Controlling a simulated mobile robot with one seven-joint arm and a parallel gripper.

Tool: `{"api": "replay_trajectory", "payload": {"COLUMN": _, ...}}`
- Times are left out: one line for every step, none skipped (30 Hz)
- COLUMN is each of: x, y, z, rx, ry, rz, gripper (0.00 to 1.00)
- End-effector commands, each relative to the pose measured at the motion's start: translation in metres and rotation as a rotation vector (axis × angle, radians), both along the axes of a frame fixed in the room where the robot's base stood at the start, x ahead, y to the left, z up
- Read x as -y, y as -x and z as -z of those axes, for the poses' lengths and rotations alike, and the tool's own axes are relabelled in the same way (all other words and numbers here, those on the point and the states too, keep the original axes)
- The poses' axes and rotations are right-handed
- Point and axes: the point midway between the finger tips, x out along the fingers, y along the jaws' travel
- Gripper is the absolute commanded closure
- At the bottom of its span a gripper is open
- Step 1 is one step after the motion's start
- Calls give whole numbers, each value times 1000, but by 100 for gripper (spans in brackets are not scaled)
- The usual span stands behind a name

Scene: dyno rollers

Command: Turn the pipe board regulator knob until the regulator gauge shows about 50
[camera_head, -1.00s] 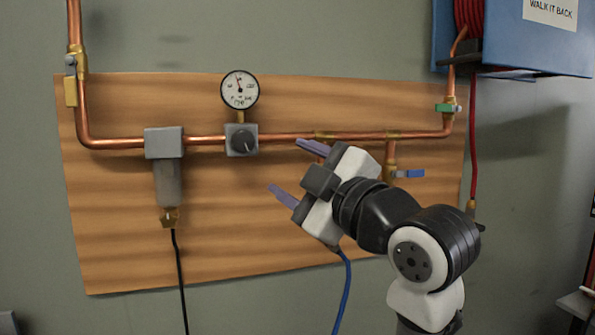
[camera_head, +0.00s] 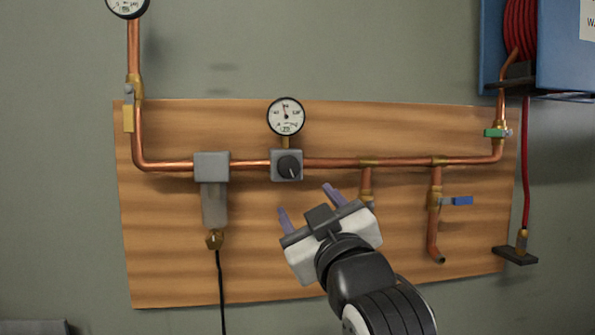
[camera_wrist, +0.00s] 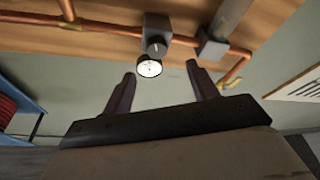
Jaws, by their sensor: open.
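The regulator knob (camera_head: 289,167) is a dark round knob on a grey block on the copper pipe of the wooden pipe board (camera_head: 170,265). The regulator gauge (camera_head: 286,116), white with a black rim, stands just above it. Its needle points about straight up, slightly left; the numbers are too small to read. My gripper (camera_head: 307,205) is open and empty, below and slightly right of the knob, apart from it. In the wrist view the knob (camera_wrist: 156,47) and gauge (camera_wrist: 149,68) show beyond and between the two open fingers (camera_wrist: 160,88).
A grey filter (camera_head: 213,190) hangs left of the knob. Two pipe drops, one with a blue-handled valve (camera_head: 459,201), are at the right. A second gauge (camera_head: 127,3) is at upper left. A blue box with a red hose (camera_head: 521,30) is at upper right.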

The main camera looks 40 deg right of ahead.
Motion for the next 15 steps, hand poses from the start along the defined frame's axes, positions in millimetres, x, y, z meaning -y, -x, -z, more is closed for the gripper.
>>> {"api": "replay_trajectory", "payload": {"x": -11, "y": -5, "z": 1, "rx": 65, "ry": -89, "rz": 3, "gripper": 41}}
{"api": "replay_trajectory", "payload": {"x": -15, "y": -6, "z": 2, "rx": 105, "ry": -144, "rz": 9, "gripper": 41}}
{"api": "replay_trajectory", "payload": {"x": -20, "y": -6, "z": 4, "rx": 159, "ry": -212, "rz": 17, "gripper": 41}}
{"api": "replay_trajectory", "payload": {"x": -24, "y": -6, "z": 5, "rx": 197, "ry": -259, "rz": 20, "gripper": 41}}
{"api": "replay_trajectory", "payload": {"x": -27, "y": -4, "z": 6, "rx": 235, "ry": -301, "rz": 24, "gripper": 41}}
{"api": "replay_trajectory", "payload": {"x": -31, "y": -3, "z": 8, "rx": 280, "ry": -353, "rz": 26, "gripper": 41}}
{"api": "replay_trajectory", "payload": {"x": -33, "y": -2, "z": 9, "rx": 309, "ry": -385, "rz": 28, "gripper": 41}}
{"api": "replay_trajectory", "payload": {"x": -35, "y": 0, "z": 10, "rx": 336, "ry": -413, "rz": 29, "gripper": 41}}
{"api": "replay_trajectory", "payload": {"x": -37, "y": 1, "z": 11, "rx": 365, "ry": -444, "rz": 30, "gripper": 41}}
{"api": "replay_trajectory", "payload": {"x": -38, "y": 2, "z": 12, "rx": 382, "ry": -462, "rz": 30, "gripper": 41}}
{"api": "replay_trajectory", "payload": {"x": -39, "y": 3, "z": 13, "rx": 395, "ry": -476, "rz": 32, "gripper": 41}}
{"api": "replay_trajectory", "payload": {"x": -40, "y": 4, "z": 12, "rx": 408, "ry": -489, "rz": 31, "gripper": 41}}
{"api": "replay_trajectory", "payload": {"x": -40, "y": 4, "z": 12, "rx": 414, "ry": -493, "rz": 32, "gripper": 41}}
{"api": "replay_trajectory", "payload": {"x": -39, "y": 4, "z": 12, "rx": 417, "ry": -497, "rz": 33, "gripper": 41}}
{"api": "replay_trajectory", "payload": {"x": -39, "y": 4, "z": 11, "rx": 418, "ry": -499, "rz": 34, "gripper": 41}}
